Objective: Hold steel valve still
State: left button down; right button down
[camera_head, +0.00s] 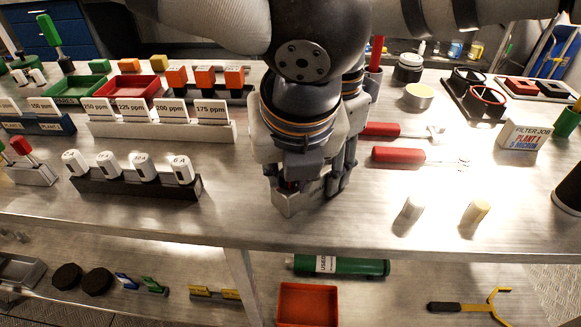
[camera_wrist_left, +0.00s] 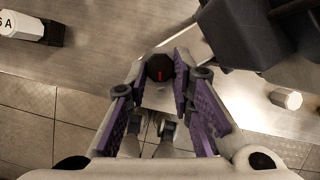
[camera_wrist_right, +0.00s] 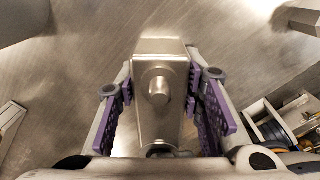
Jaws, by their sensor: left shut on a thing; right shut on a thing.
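The steel valve (camera_head: 290,203) stands on the bench near the front edge, mostly hidden by my grippers in the head view. In the right wrist view its steel body (camera_wrist_right: 160,92), with a round stub on its face, sits between the purple-padded fingers. My right gripper (camera_head: 325,182) is shut on this body. In the left wrist view a dark faceted knob (camera_wrist_left: 159,68) with a red mark sits between the fingertips. My left gripper (camera_head: 285,178) is shut on the knob. In the head view the two grippers are close together and partly overlap.
A dark rack (camera_head: 130,185) of white cartridges stands to the left. Red-handled tools (camera_head: 398,155) lie to the right, with small pale cylinders (camera_head: 476,212) nearer the front edge. Bare bench lies between the grippers and these cylinders. A lower shelf holds an orange tray (camera_head: 307,303).

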pick_arm(q)
jog(key=m, duration=0.1)
jog(key=m+h, duration=0.1)
jog(key=m, duration=0.1)
jog(key=m+h, duration=0.1)
jog(key=m, duration=0.1)
jog(key=shift+a, duration=0.3)
jog(key=shift+m, duration=0.4)
jog(key=c, duration=1.7)
grip_release()
jog(key=v, duration=1.2)
jog(key=shift+s+a, duration=0.1)
